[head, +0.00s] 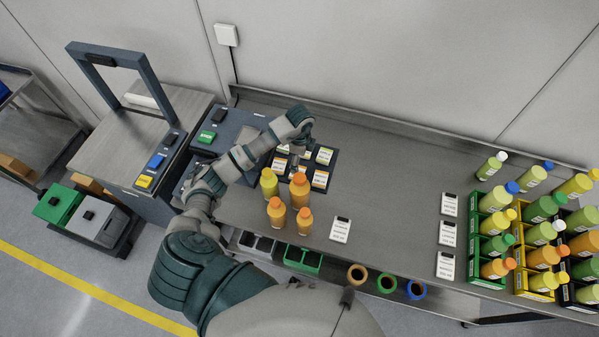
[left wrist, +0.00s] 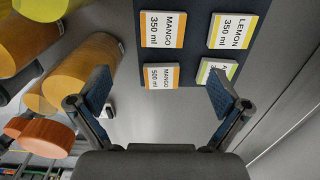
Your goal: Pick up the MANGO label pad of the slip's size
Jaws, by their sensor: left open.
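My left gripper (head: 295,160) is open and empty above the dark label mat (head: 303,184). In the left wrist view, the open fingers (left wrist: 158,90) stand either side of the MANGO 500 ml pad (left wrist: 161,76), white with orange edges. The MANGO 350 ml pad (left wrist: 162,29) lies beyond it. The LEMON 350 ml pad (left wrist: 231,30) is beside that. A fourth pad (left wrist: 214,69), green-edged, is partly hidden by the right finger. A white slip (head: 341,229) lies on the bench; its print is too small to read. My right gripper is out of view.
Orange bottles (head: 276,212) and a yellow bottle (head: 269,184) stand close by the mat's near left side. Crates of bottles (head: 490,283) fill the bench's right end, with several white cards (head: 447,233) beside them. The middle of the bench (head: 390,180) is clear.

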